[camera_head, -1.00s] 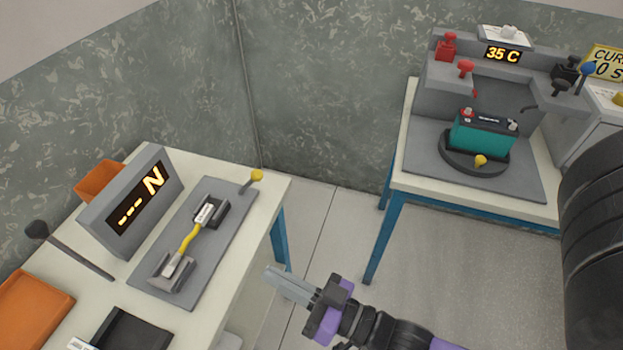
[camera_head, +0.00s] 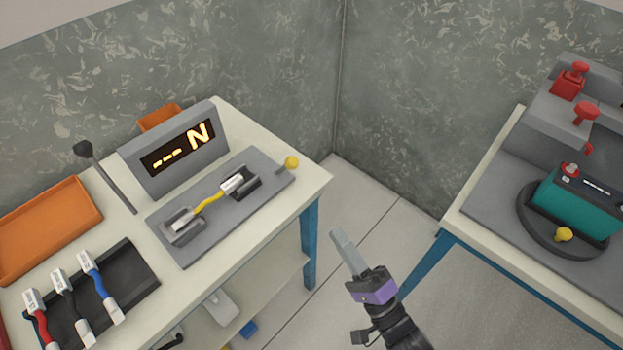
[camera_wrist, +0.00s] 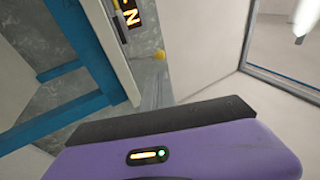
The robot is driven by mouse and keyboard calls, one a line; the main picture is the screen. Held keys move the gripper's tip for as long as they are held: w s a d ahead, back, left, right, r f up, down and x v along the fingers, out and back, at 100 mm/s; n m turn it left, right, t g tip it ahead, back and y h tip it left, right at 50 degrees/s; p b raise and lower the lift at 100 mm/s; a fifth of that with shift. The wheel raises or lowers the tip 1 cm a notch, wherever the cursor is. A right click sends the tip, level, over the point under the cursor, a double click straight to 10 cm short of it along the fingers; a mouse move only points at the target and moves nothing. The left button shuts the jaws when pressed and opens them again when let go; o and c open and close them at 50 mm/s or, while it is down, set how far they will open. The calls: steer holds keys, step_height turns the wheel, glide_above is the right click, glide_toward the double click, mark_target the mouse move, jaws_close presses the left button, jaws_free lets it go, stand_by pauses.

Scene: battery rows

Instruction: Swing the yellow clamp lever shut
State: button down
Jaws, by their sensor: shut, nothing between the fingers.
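A yellow ball-ended clamp lever (camera_head: 291,162) sits at the far right end of the grey fixture plate (camera_head: 200,232) on the left bench. The yellow ball also shows small in the wrist view (camera_wrist: 159,55). Next to it a yellow cable (camera_head: 207,204) with white-labelled ends lies across two dark grey holders. My gripper (camera_head: 342,238) is shut and empty, off the bench's right side and apart from the lever. Its fingers point up and left in the head view.
A display (camera_head: 180,152) reading "--- N" stands behind the plate. A dark lever (camera_head: 105,175), an orange tray (camera_head: 48,228) and a black rack (camera_head: 135,262) with cables are left. On the right bench, a teal battery (camera_head: 578,204) sits on a turntable with another yellow knob (camera_head: 564,234). Floor between benches is clear.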

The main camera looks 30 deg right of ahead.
mark_target(295, 169)
steer(key=shift+w, duration=0.1)
stand_by(0.3)
steer(key=p+x, duration=0.2)
steer(key=x, duration=1.2)
steer(key=shift+r, duration=0.2)
